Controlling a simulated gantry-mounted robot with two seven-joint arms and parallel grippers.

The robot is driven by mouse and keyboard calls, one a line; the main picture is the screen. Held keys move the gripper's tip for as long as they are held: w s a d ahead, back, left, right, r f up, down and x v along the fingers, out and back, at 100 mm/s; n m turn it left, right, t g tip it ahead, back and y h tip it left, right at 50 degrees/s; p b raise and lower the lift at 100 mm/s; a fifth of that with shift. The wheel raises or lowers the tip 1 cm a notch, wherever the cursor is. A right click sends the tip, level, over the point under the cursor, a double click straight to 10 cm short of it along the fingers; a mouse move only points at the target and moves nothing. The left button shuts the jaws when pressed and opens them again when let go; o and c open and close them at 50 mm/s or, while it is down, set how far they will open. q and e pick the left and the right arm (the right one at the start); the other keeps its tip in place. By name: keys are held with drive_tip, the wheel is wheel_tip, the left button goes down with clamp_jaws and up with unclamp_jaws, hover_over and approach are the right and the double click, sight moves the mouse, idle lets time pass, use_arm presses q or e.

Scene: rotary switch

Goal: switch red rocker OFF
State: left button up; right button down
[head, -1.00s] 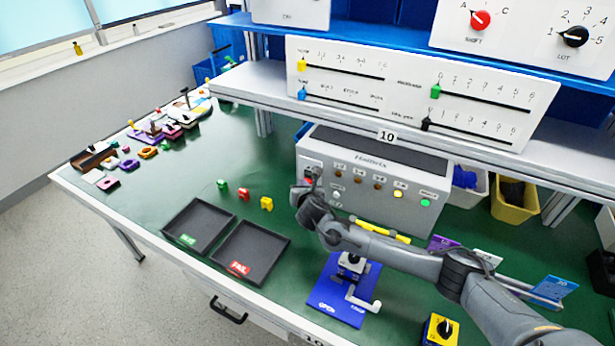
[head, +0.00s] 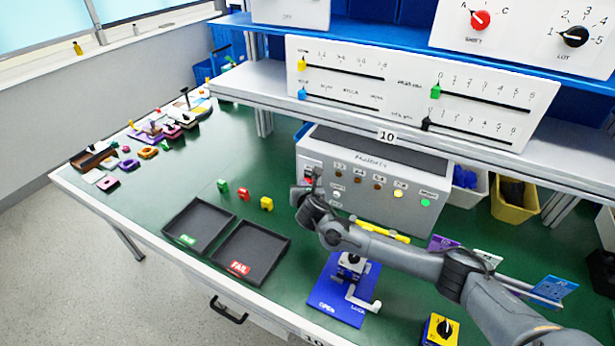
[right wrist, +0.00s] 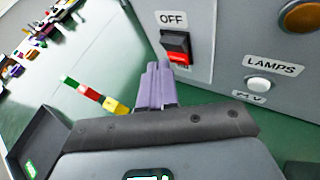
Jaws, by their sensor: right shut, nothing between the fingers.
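The red rocker (right wrist: 176,43) is set in the front of the grey control box (head: 385,183), under an OFF label (right wrist: 172,19). In the right wrist view its upper part is dark and its lower part red; a label below it is partly hidden. My right gripper (head: 316,176) is at the box's left end. Its purple-grey fingers are shut and empty (right wrist: 155,72), with tips just below and left of the rocker. I cannot tell whether they touch it. My left gripper is not in view.
A white LAMPS button (right wrist: 258,84) and a row of indicator lamps share the panel. Two dark trays (head: 252,250) and several small coloured blocks lie to the left. A blue plate with a lever (head: 338,300) is below my right arm. A shelf (head: 450,152) overhangs the box.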

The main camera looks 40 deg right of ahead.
idle(0.5)
drive_tip(key=shift+d, duration=0.1)
drive_tip(key=shift+w+d+p, duration=0.15)
drive_tip(key=shift+d+p, duration=0.15)
drive_tip(key=shift+w+d+r, duration=0.1)
drive_tip(key=shift+w+d, duration=0.05)
drive_tip(key=shift+d, duration=0.2)
idle(0.8)
drive_tip(key=shift+a, duration=0.2)
drive_tip(key=shift+s+a+p, duration=0.3)
drive_tip(key=shift+a+p, duration=0.1)
drive_tip(key=shift+a, duration=0.2)
